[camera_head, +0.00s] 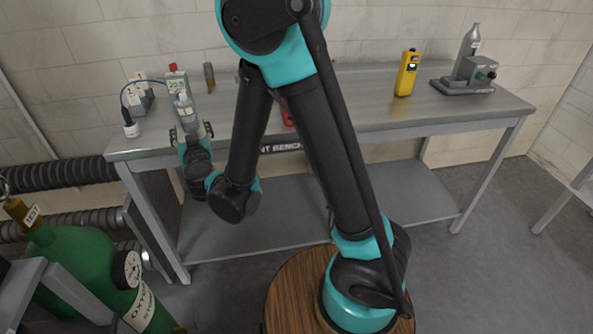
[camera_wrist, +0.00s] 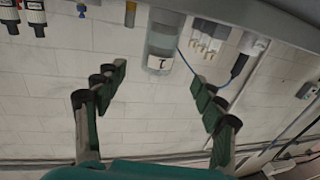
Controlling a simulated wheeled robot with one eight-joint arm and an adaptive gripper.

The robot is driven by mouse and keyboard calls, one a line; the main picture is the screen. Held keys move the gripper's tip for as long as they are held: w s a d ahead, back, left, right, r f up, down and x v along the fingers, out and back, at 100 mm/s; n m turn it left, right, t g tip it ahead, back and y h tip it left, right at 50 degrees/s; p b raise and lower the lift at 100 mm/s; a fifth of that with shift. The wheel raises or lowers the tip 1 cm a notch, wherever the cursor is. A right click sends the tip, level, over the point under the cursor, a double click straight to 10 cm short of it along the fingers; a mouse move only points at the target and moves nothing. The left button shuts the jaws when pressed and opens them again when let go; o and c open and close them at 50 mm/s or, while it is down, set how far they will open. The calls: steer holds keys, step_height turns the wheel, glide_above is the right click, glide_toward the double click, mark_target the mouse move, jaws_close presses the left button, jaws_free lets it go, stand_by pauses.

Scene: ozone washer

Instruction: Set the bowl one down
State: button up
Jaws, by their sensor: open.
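Bowl one looks to be the clear cylindrical vessel with a "1" label (camera_wrist: 161,44), seen upside down in the wrist view. It also shows in the head view as a pale vessel (camera_head: 184,107) at the bench's left end. It appears upright on the bench (camera_head: 330,112). My gripper (camera_head: 191,131) is at the bench's front left edge, just in front of the vessel. In the wrist view its fingers (camera_wrist: 158,76) are spread wide and empty, with the vessel beyond and between their tips. No contact shows.
A meter with a red top (camera_head: 174,80), a small cylinder (camera_head: 209,76) and a white unit with a blue cable (camera_head: 140,97) stand close by. A yellow detector (camera_head: 406,74) and a grey device (camera_head: 472,78) are at right. A green oxygen cylinder (camera_head: 85,270) stands lower left.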

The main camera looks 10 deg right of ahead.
steer(key=d+r+n+g+y, duration=0.35)
steer(key=d+r+y, duration=0.2)
steer(key=d, duration=0.35)
steer(key=s+d+f+m+g+h, duration=0.2)
steer(key=s+d+f, duration=0.4)
steer(key=d, duration=0.4)
steer(key=s+d+f+m+g+h, duration=0.2)
steer(key=s+d+f+g+h, duration=0.2)
steer(key=s+d+f, duration=0.3)
steer(key=s+d+f+m+g+h, duration=0.2)
steer(key=s+d+f, duration=0.4)
steer(key=d, duration=0.7)
steer(key=shift+s+d+f+g+h, duration=0.2)
steer(key=shift+s+d+g+h, duration=0.2)
steer(key=shift+g+h, duration=0.55)
steer(key=shift+m, duration=0.25)
